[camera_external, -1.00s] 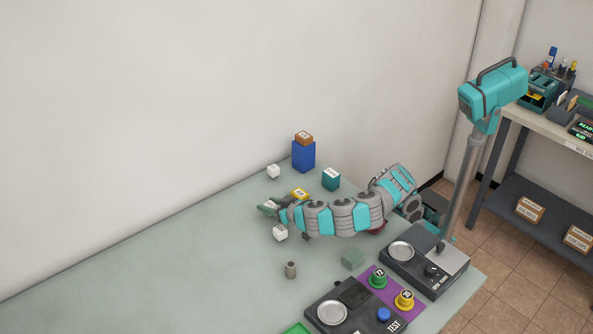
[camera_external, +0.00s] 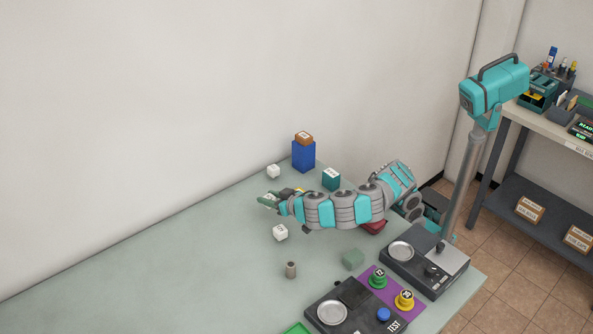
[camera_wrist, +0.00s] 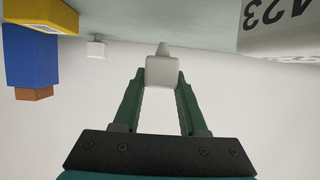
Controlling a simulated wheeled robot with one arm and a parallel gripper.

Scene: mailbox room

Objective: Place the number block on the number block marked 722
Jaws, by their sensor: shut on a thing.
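My gripper (camera_external: 268,200) is low over the green table near its back edge. In the wrist view my gripper (camera_wrist: 162,78) is shut on a small white block (camera_wrist: 162,73) at its fingertips. The wrist picture is upside down. A white number block (camera_wrist: 285,28) shows large at its upper right; its inverted digits are cut off and I cannot read them surely. In the external view a white block (camera_external: 280,233) stands just in front of my gripper, and another white block (camera_external: 273,171) stands behind it.
A blue block (camera_external: 303,156) with a brown block (camera_external: 303,138) on top stands at the back. A teal block (camera_external: 331,180) and a partly hidden yellow block (camera_wrist: 45,14) are nearby. The left table is clear.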

